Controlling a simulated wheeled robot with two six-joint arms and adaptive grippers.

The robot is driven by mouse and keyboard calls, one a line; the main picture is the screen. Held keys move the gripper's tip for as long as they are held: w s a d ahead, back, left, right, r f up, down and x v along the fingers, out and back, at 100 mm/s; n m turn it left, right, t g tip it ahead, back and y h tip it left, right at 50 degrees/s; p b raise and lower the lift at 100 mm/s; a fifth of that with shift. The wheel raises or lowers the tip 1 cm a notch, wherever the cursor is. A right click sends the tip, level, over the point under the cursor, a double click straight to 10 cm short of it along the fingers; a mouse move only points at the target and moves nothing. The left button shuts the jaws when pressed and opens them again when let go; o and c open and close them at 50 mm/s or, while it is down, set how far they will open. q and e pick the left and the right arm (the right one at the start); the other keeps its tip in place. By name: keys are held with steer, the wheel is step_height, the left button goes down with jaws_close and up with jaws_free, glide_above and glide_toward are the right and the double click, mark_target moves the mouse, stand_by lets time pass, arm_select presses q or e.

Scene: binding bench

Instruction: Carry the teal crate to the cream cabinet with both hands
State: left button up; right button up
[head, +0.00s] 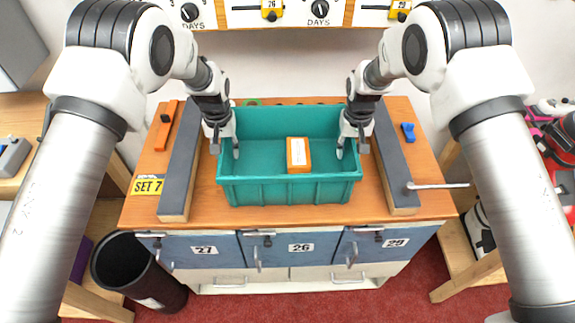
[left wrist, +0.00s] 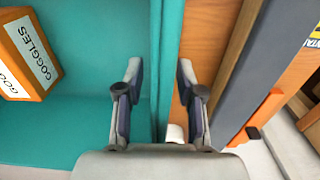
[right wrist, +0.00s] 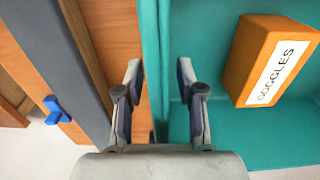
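The teal crate (head: 290,190) stands on the wooden bench top, with an orange box (head: 298,155) inside it, labelled GOGGLES in both wrist views. My left gripper (head: 225,148) is open at the crate's left wall, one finger inside and one outside. The left wrist view shows this wall (left wrist: 165,60) between the spread fingers. My right gripper (head: 351,148) is open and straddles the right wall (right wrist: 154,60) the same way. Neither gripper visibly clamps the wall. Cream-fronted units (head: 285,14) with orange trim show at the back; I cannot tell whether they are the cream cabinet.
Dark grey bars (head: 181,160) and (head: 396,160) flank the crate on the bench top (head: 290,217). An orange tool (head: 166,125) lies left; a blue piece (head: 408,132) and a metal rod (head: 437,186) lie right. A black bin (head: 135,270) stands on the floor at front left.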

arm_select(q)
step_height(320, 180, up, 12)
steer(key=shift+f, duration=0.1)
steer(key=shift+s, duration=0.1)
arm_select(e)
step_height(320, 180, up, 11)
steer(key=shift+s+r, duration=0.1)
steer(key=shift+r, duration=0.45)
